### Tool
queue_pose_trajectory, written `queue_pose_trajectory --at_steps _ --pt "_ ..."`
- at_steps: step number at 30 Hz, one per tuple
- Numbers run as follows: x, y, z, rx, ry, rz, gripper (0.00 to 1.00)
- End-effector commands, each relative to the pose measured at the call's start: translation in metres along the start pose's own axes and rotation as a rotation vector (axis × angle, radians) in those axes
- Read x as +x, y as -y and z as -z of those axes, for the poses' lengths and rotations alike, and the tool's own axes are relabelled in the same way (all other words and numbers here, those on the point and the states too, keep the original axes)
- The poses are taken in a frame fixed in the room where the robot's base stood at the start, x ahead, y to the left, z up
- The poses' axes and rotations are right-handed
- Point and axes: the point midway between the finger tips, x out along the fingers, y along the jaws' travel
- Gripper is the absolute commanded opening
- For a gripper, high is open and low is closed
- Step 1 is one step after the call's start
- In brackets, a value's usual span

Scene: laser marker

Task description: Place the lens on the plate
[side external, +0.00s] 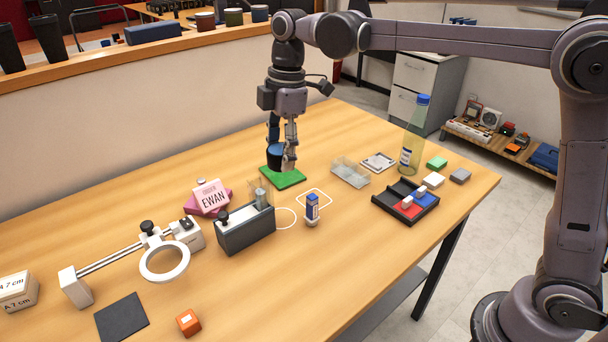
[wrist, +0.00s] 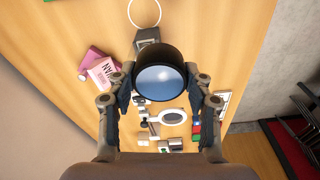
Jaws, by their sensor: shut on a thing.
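The lens (side external: 275,156) is a dark cylinder with a blue tint, held upright or nearly so over the green plate (side external: 290,180). In the wrist view the lens (wrist: 159,80) shows a round bluish glass face in a black barrel. My gripper (side external: 281,160) is shut on the lens, with one finger on each side of it. The wrist view shows both fingers of my gripper (wrist: 162,98) beside the barrel. I cannot tell whether the lens touches the plate. The plate is not clearly visible in the wrist view.
Left of the plate are pink boxes (side external: 210,197) and a grey device (side external: 245,232). A blue-and-white bottle (side external: 312,208) stands in front. To the right are a clear tray (side external: 350,174), a tall bottle (side external: 411,145) and a black divided tray (side external: 385,207).

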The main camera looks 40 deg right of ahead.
Motion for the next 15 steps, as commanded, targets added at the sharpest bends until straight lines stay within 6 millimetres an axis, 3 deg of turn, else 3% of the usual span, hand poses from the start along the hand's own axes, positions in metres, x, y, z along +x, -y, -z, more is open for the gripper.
queue_pose_trajectory --at_steps 1,6,9,15 --pt "-0.002 -0.019 -0.014 0.007 0.000 -0.002 0.14" --pt "-0.008 -0.077 -0.067 -0.003 0.000 -0.004 0.14" --pt "-0.010 -0.104 -0.102 -0.009 -0.001 -0.004 0.14" --pt "-0.011 -0.136 -0.157 -0.023 -0.003 -0.005 0.14"
